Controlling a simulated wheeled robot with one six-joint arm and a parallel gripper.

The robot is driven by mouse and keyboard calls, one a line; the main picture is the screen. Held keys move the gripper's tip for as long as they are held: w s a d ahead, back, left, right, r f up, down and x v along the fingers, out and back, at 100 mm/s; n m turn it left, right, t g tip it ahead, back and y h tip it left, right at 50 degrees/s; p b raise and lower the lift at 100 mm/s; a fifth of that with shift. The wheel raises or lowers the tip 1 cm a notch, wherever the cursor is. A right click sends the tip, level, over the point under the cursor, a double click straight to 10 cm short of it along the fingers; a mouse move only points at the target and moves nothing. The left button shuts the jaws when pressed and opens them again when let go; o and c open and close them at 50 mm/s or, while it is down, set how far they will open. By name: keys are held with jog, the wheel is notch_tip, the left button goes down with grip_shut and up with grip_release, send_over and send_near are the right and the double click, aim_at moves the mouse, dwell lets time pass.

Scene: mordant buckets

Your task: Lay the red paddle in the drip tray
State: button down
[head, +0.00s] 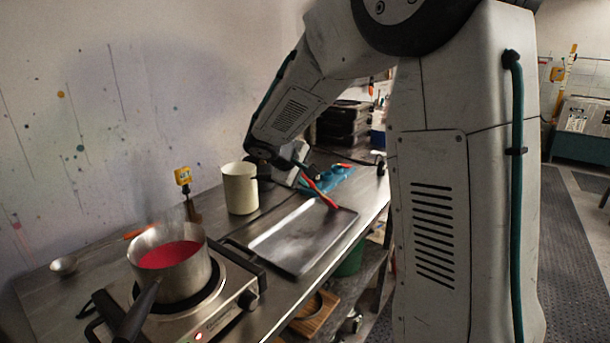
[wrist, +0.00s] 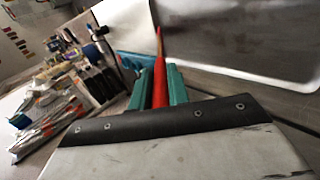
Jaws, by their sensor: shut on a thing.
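The red paddle (head: 322,193) slants down from my gripper (head: 302,172) in the head view. Its lower end overlaps the far edge of the drip tray (head: 298,262); whether it touches the tray I cannot tell. The grey metal drip tray (wrist: 240,75) fills the upper right there. The tray looks empty, with a raised rim.
A saucepan of red liquid (head: 174,272) stands on a hot plate (head: 235,290), left of the tray. A cream pot (head: 240,188) stands behind the tray. A blue item (head: 335,178) lies past the gripper. Bottles and packets (wrist: 75,85) crowd the wrist view's left.

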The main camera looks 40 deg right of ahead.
jog(key=c, duration=1.3)
grip_release()
jog(key=shift+o, duration=0.2)
jog(key=v, duration=0.7)
jog(key=shift+a+r, duration=0.25)
jog(key=shift+a, duration=0.05)
jog(key=shift+s, duration=0.1)
